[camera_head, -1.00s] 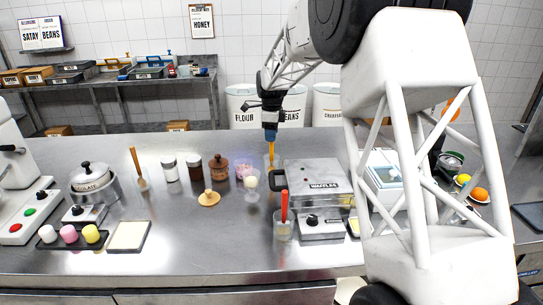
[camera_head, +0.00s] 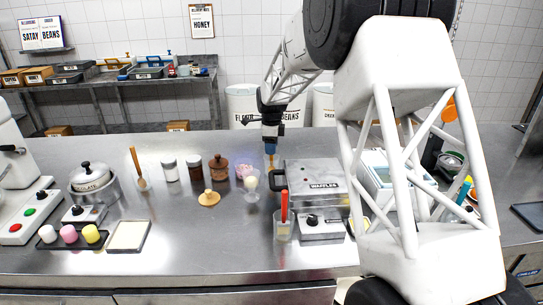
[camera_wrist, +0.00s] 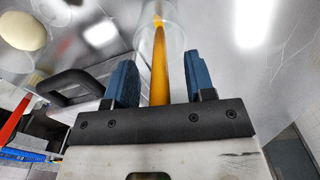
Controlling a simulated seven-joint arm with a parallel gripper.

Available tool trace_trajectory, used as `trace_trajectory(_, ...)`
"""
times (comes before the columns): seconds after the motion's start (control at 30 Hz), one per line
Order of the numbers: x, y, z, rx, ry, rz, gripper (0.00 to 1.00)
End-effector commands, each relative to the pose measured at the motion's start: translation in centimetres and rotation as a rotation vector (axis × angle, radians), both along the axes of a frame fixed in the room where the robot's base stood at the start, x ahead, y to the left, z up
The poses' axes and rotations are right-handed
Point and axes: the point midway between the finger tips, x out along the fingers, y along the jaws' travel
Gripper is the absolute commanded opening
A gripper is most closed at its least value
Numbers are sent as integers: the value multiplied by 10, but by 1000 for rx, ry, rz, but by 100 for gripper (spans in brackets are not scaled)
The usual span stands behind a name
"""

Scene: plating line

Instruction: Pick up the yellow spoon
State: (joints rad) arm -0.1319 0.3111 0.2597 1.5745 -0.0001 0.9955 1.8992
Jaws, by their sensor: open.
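The yellow spoon (camera_head: 270,161) stands upright behind the left end of the waffle maker, only a short piece of its handle showing below my gripper (camera_head: 270,147). In the wrist view, the yellow spoon (camera_wrist: 161,50) runs between the two blue fingers of my gripper (camera_wrist: 157,70), with its far end in a clear holder (camera_wrist: 148,45). The fingers are open, with a visible gap on each side of the handle. Most of the holder is hidden in the head view.
The waffle maker (camera_head: 318,178) and its black handle (camera_head: 279,181) are close to my gripper. A red-handled utensil (camera_head: 284,205) stands in a clear holder in front. A cup with a pale ball (camera_head: 251,182) is just left.

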Motion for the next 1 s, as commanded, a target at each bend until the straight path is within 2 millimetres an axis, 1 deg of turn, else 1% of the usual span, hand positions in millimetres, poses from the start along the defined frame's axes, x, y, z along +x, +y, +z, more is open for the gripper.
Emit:
trace_trajectory(0.47, 0, 0, 0, 0, 0, 0, 50)
trace_trajectory(0.57, 0, 0, 0, 0, 0, 0, 36)
trace_trajectory(0.6, 0, 0, 0, 0, 0, 0, 30)
trace_trajectory(0.8, 0, 0, 0, 0, 0, 0, 0)
trace_trajectory(1.0, 0, 0, 0, 0, 0, 0, 0)
